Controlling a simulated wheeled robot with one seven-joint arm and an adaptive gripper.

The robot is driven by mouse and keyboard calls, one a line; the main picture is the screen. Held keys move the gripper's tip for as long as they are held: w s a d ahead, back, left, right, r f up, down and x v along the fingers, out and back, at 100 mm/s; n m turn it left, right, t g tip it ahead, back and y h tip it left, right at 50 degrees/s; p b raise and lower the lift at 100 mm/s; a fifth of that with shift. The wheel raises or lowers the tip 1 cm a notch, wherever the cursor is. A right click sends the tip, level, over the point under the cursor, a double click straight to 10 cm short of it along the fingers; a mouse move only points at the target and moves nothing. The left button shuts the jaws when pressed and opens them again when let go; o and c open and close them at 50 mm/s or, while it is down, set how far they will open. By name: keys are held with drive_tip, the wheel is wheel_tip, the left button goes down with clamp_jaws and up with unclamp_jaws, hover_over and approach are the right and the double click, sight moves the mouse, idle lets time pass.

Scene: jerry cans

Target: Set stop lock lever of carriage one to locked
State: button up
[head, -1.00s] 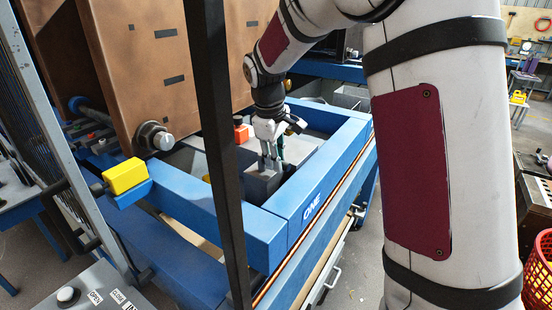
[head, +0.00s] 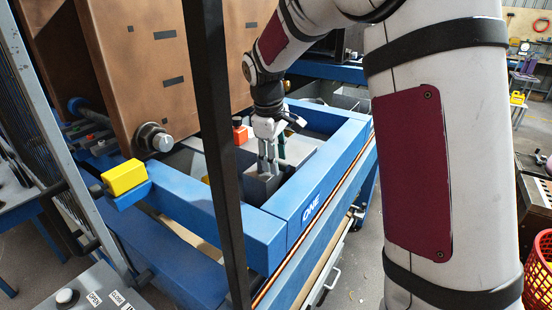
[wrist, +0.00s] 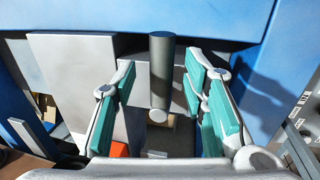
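The frame of carriage one is a blue beam frame marked "ONE" (head: 312,208). A dark grey cylindrical bar (wrist: 162,65), which looks like the stop lock lever, stands out from a grey block in the wrist view. My gripper (head: 268,170) is down inside the near corner of the frame, at a grey block (head: 262,187). In the wrist view my gripper (wrist: 160,80) is open, its teal pads on both sides of the bar with gaps visible. In the head view my fingers hide the bar. I cannot read the lever's lock setting.
A large brown mould block (head: 130,60) stands behind the frame. A yellow block (head: 124,177) sits on the frame's left corner. An orange-red block (head: 240,135) is just left of my wrist. A black upright post (head: 222,150) crosses in front of the frame.

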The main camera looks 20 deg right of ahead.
wheel_tip(320, 180, up, 11)
drive_tip(key=s+a, duration=0.1)
drive_tip(key=a, duration=0.1)
drive_tip(key=shift+r, duration=0.15)
drive_tip(key=shift+s, duration=0.15)
drive_tip(key=s+a+r+m+t, duration=0.1)
drive_tip(key=s+m, duration=0.1)
drive_tip(key=s, duration=0.5)
drive_tip(key=s+a+r+m+t, duration=0.1)
drive_tip(key=s+a+r, duration=0.1)
drive_tip(key=s, duration=0.5)
drive_tip(key=s+a+f+m+t+y+b, duration=0.1)
drive_tip(key=s+f+m, duration=0.3)
drive_tip(key=s, duration=0.8)
drive_tip(key=shift+s+a+f+t+y, duration=0.2)
drive_tip(key=shift+f+t+y, duration=0.2)
drive_tip(key=shift+f+t, duration=0.4)
